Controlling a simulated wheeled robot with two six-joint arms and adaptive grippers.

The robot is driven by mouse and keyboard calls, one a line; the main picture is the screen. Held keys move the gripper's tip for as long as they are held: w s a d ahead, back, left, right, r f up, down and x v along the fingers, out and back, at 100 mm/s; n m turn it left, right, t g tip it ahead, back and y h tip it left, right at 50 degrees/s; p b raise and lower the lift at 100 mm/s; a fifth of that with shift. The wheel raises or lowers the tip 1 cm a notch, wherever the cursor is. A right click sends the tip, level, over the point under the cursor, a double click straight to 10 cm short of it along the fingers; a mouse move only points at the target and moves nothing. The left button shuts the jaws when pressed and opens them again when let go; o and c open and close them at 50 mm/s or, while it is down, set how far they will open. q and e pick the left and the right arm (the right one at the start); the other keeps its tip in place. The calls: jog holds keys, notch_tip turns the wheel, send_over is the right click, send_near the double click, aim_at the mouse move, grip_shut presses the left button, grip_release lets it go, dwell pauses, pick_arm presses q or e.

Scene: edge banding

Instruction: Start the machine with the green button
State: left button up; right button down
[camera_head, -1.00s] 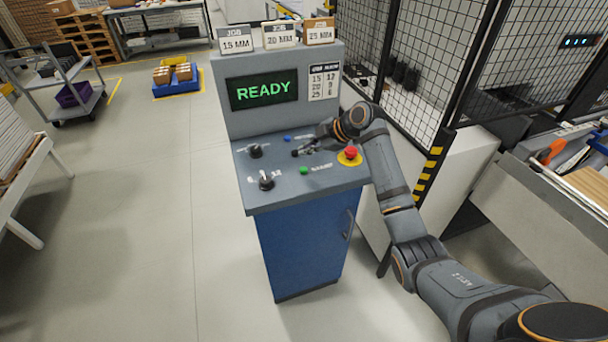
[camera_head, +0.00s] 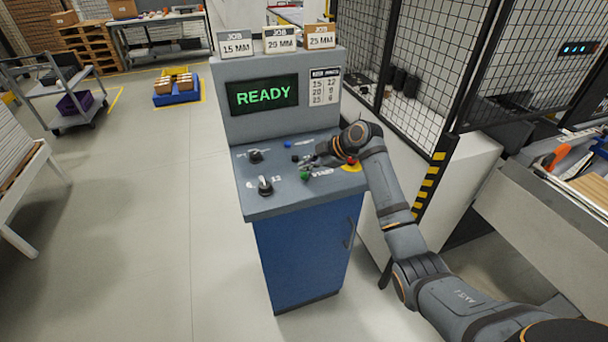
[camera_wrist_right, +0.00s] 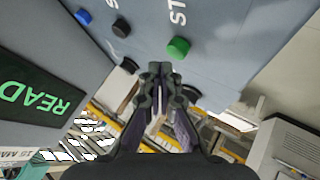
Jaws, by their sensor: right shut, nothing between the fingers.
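The green button (camera_head: 304,175) sits on the sloped top of the control console (camera_head: 285,202), near its front edge. It also shows in the right wrist view (camera_wrist_right: 178,48), beside the start of a white label. My right gripper (camera_wrist_right: 160,68) is shut and empty, its fingertips together. In the wrist picture the tips are just below and left of the green button, with a small visible gap. In the head view the right gripper (camera_head: 307,163) is just behind the green button. The console screen (camera_head: 262,95) reads READY. My left gripper is not in view.
A red emergency stop (camera_head: 351,161) on a yellow base is partly covered by my right wrist. A blue button (camera_head: 287,143) and two black knobs (camera_head: 255,156) (camera_head: 265,186) are also on the panel. A mesh fence (camera_head: 430,70) stands to the right.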

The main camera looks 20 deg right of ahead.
dwell(0.8)
jog(key=shift+f, duration=0.4)
